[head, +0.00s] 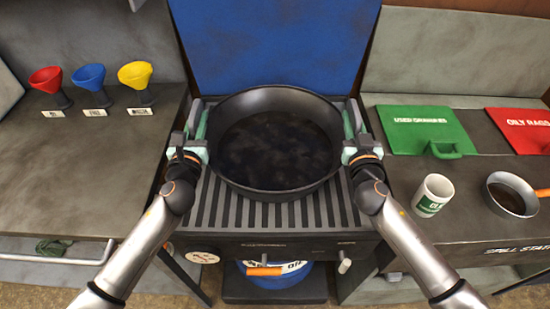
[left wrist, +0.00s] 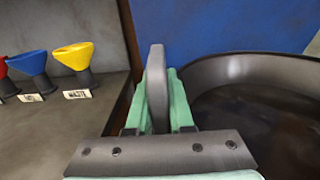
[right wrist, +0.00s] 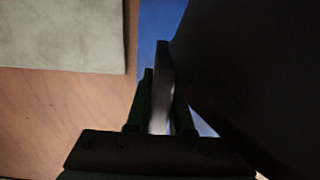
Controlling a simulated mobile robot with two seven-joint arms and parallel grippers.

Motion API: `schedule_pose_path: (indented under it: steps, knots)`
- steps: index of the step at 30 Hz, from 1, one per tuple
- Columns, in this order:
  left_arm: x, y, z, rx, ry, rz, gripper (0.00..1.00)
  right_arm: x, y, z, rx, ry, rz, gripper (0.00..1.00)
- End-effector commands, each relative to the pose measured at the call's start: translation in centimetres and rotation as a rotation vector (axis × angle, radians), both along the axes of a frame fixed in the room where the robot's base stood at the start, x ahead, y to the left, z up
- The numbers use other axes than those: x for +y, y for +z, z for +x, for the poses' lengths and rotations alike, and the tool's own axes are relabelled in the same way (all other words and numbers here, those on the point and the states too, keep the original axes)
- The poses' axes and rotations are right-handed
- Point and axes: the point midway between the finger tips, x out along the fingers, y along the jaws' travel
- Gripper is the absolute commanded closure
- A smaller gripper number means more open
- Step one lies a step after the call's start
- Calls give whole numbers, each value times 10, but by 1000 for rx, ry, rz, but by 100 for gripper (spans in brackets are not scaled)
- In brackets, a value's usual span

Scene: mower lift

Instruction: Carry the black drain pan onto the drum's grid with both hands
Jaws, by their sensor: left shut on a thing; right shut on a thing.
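The round black drain pan (head: 275,99) is level over the slotted grey grid (head: 270,216) of the drum, with dark liquid inside. Whether it rests on the bars or hangs just above cannot be told. My left gripper (head: 198,132) is shut on the pan's left side; the left wrist view shows a grey upright grip (left wrist: 157,75) between its green fingers. My right gripper (head: 351,132) is shut on the pan's right side. In the right wrist view the pan (right wrist: 250,60) is a dark shape beside the fingers.
A blue panel (head: 275,40) stands behind the grid. Red, blue and yellow funnels (head: 136,75) stand on the left bench.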

Motion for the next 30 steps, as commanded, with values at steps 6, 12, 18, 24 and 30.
schedule_pose_path:
  steps: [6, 12, 18, 24, 30]
  knots:
    - [0, -12, 0, -5, 0, 0, 100, 0, -12, 0, -5, 2, 0, 100]
    - [0, -12, 0, 0, 0, 0, 61, 0, -12, 0, 0, 1, 0, 61]
    - [0, -12, 0, 0, 0, 0, 50, 0, -12, 0, 0, 0, 0, 50]
    - [0, -12, -3, 0, 0, 0, 50, 0, -12, 0, 0, 0, 0, 50]
    - [0, -13, -27, 2, -1, 1, 50, 0, -12, 0, 0, 0, 0, 50]
